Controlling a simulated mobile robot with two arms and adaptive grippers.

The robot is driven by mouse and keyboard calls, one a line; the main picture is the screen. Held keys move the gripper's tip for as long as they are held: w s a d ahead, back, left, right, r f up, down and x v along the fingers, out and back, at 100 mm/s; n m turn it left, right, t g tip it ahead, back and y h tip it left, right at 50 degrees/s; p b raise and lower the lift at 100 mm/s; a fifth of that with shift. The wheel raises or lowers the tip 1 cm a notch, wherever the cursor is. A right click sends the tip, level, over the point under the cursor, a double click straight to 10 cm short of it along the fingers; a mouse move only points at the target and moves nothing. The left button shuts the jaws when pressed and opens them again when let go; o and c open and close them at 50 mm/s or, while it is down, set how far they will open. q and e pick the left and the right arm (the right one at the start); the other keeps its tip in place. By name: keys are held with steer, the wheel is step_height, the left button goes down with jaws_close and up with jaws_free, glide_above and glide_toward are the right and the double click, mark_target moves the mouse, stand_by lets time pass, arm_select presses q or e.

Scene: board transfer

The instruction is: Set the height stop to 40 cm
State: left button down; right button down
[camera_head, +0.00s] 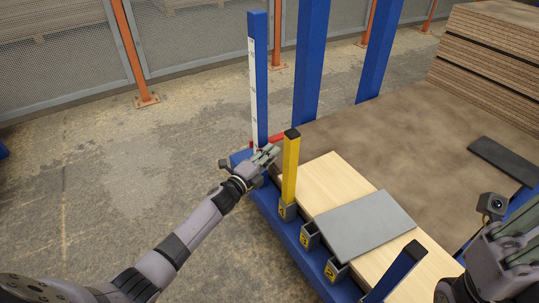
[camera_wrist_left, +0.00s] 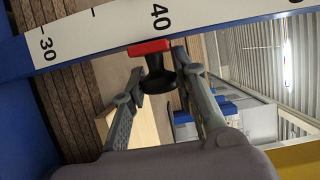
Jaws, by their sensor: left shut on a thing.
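The white scale (camera_head: 252,95) runs up a blue post at the table's left corner. It also shows in the left wrist view (camera_wrist_left: 110,25), with marks 30 and 40. The red height stop (camera_head: 276,140) is on this post. In the left wrist view its red pointer (camera_wrist_left: 149,47) sits beside the 40 label; its exact tick is hidden. A black knob (camera_wrist_left: 160,83) joins the pointer. My left gripper (camera_head: 268,156) is shut on the knob, one finger on each side. My right gripper (camera_head: 512,243) is at the right edge, partly cut off; its fingers are unclear.
A yellow post (camera_head: 291,170) with a black cap stands just right of my left gripper. A grey panel (camera_head: 365,225) lies over a light wooden board (camera_head: 335,175). Stacked brown boards (camera_head: 490,55) stand at the back right. The floor left of my left arm is clear.

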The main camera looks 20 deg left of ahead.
arm_select(q)
steer(key=shift+a+f, duration=0.1)
steer(key=shift+f, duration=0.05)
steer(key=c, duration=1.3)
jaws_free()
steer(key=shift+s+a, duration=0.1)
steer(key=shift+s, duration=0.4)
steer(key=v, duration=1.1)
